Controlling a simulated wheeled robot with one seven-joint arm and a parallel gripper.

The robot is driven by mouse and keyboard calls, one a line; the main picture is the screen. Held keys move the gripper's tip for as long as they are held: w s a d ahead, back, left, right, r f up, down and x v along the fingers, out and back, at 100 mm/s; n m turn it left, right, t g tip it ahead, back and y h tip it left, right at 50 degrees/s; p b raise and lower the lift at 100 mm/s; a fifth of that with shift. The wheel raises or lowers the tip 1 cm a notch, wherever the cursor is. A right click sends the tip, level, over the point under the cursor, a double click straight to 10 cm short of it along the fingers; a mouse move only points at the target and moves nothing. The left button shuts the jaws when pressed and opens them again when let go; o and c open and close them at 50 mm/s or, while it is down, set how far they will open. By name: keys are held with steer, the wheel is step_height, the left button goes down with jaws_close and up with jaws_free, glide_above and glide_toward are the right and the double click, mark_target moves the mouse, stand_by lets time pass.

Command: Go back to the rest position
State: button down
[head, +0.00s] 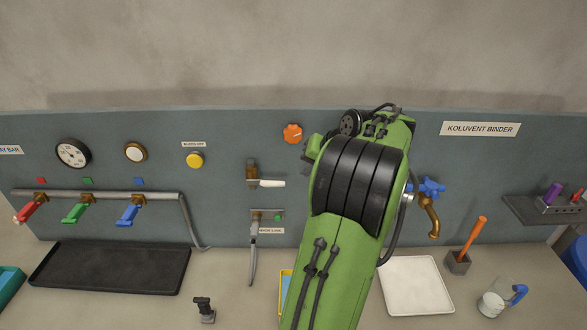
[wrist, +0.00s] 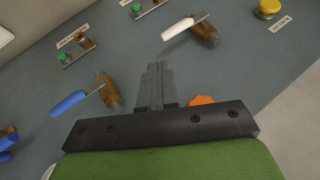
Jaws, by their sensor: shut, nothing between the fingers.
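My gripper (wrist: 155,68) shows in the wrist view with its two dark fingers together and nothing between them. It points at the grey-green wall panel (wrist: 235,70), between a white-handled lever (wrist: 183,27) and a blue-handled lever (wrist: 72,102). It appears apart from both, though the exact gap to the panel is hard to tell. An orange knob (wrist: 202,100) is partly hidden behind the gripper's dark mount. In the head view my green arm rises in front of the panel and hides the gripper.
In the head view, a white-handled lever (head: 268,183), an orange knob (head: 292,133) and a blue valve wheel (head: 431,187) flank my arm.

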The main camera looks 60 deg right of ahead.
steer(key=shift+s+r, duration=0.25)
steer(key=shift+s, duration=0.25)
steer(key=shift+s, duration=0.1)
